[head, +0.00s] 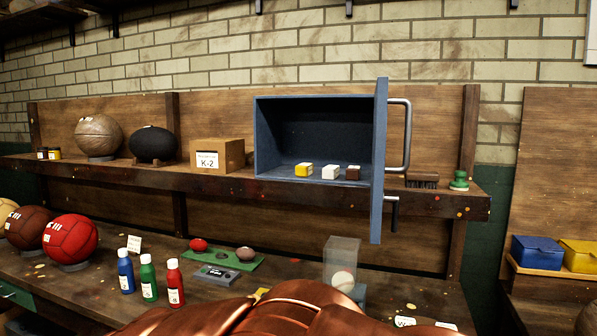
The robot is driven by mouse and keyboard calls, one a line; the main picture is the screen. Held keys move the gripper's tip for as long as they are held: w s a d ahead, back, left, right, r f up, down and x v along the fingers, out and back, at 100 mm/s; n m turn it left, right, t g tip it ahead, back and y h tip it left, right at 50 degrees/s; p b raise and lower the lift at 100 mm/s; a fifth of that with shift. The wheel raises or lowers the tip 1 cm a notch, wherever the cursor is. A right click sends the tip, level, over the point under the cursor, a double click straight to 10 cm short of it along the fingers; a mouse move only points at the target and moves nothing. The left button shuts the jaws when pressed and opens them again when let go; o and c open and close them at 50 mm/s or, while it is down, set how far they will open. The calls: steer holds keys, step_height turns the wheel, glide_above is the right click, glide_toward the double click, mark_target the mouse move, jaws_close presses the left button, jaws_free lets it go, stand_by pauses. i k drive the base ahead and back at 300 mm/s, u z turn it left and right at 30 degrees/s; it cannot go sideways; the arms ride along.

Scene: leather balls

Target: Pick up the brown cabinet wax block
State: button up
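The brown wax block (353,172) sits inside the open blue cabinet (258,140), at the right end of a row of three small blocks. A white block (330,172) is to its left, and a yellow block (304,170) is left of that. The cabinet stands on the wooden shelf, with its door (379,160) swung open at the right side. My gripper is not in view. A copper-coloured part of my arm fills the bottom middle and hides some of the bench.
Left of the cabinet is a K-2 box (217,155); right of the door is a dark brush (422,180). The door with its grey handle (405,135) juts forward. Below are bottles (147,278), a clear case (341,262) and balls (70,238).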

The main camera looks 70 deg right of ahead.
mark_target(353, 172)
steer(key=z, duration=0.45)
steer(key=i, duration=1)
steer(key=z, duration=0.8)
